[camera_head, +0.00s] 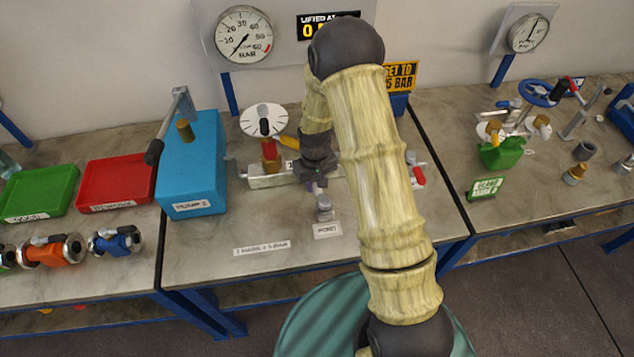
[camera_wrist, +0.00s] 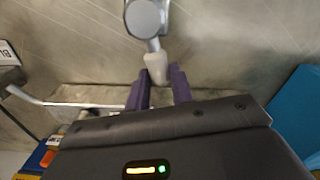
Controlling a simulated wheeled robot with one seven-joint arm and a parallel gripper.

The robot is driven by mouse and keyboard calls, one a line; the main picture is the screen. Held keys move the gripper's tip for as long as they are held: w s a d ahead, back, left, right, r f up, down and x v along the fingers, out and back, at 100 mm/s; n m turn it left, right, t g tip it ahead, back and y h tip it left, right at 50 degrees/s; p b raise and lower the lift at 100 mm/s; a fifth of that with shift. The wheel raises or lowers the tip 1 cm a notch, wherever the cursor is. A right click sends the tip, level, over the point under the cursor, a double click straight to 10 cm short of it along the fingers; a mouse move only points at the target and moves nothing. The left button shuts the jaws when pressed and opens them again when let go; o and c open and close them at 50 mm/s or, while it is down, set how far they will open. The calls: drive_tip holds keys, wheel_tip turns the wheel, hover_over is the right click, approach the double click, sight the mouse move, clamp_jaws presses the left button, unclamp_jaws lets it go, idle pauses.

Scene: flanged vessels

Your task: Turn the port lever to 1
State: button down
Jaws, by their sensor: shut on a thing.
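The port (camera_head: 324,208) is a small grey fitting on the middle bench, just behind a white label that seems to read PORT. In the wrist view the port (camera_wrist: 145,18) is a round grey body at the top. Its pale lever (camera_wrist: 155,68) points from it toward my gripper (camera_wrist: 160,82). The two purple fingers are shut on the lever's end. In the head view my gripper (camera_head: 316,184) is low over the bench, right behind the port. My arm and hand hide most of the lever there. I cannot read any position marks around it.
A blue pump box (camera_head: 192,165) with a long handle stands to the left. A red-handled valve (camera_head: 418,175) is to the right. The bench front is mostly clear.

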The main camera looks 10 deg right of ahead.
idle(0.3)
drive_tip(key=c, duration=1.2)
unclamp_jaws()
